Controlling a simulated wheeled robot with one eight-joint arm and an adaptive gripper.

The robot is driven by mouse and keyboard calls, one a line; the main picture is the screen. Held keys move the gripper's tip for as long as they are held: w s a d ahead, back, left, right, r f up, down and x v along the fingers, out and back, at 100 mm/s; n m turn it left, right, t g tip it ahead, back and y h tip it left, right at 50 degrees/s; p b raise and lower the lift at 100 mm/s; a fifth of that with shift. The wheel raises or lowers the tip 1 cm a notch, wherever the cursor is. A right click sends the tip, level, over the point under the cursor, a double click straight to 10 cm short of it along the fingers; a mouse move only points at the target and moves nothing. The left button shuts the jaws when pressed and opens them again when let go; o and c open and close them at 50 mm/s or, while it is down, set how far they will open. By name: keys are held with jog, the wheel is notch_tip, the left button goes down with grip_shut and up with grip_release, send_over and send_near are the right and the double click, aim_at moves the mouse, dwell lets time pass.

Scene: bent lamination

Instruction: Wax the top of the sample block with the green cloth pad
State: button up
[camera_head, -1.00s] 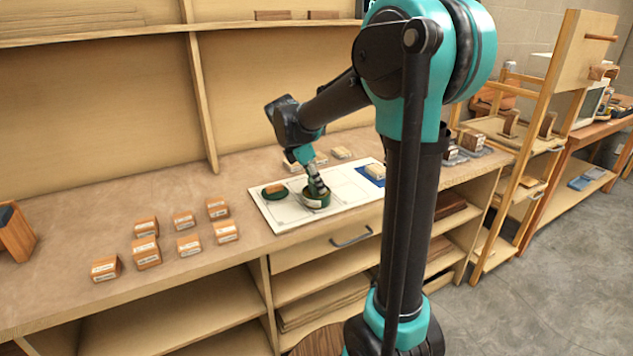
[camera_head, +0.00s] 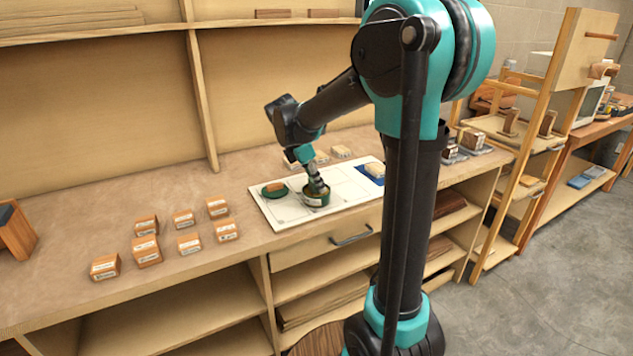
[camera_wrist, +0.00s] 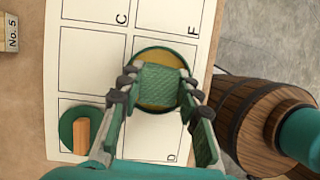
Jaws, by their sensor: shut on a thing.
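My gripper (camera_wrist: 152,95) points down over an open round tin (camera_wrist: 160,54) and is shut on the green cloth pad (camera_wrist: 160,86). The pad has a textured face and covers part of the yellowish wax in the tin; whether it touches the wax I cannot tell. In the head view the green tin (camera_head: 315,200) stands on a white sheet, below my gripper (camera_head: 319,189). Several small labelled wooden blocks (camera_head: 146,250) stand on the bench to the left; I cannot tell which is the sample block.
A green disc (camera_head: 273,196) with a small wooden piece on it lies left of the tin. The white sheet (camera_head: 283,217) has marked rectangles. A pale block (camera_head: 375,169) sits on a blue pad at its right. Bench space between the labelled blocks and sheet is clear.

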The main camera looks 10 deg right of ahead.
jog(key=shift+r, duration=0.1)
jog(key=shift+r, duration=3.4)
jog(key=shift+d, duration=0.1)
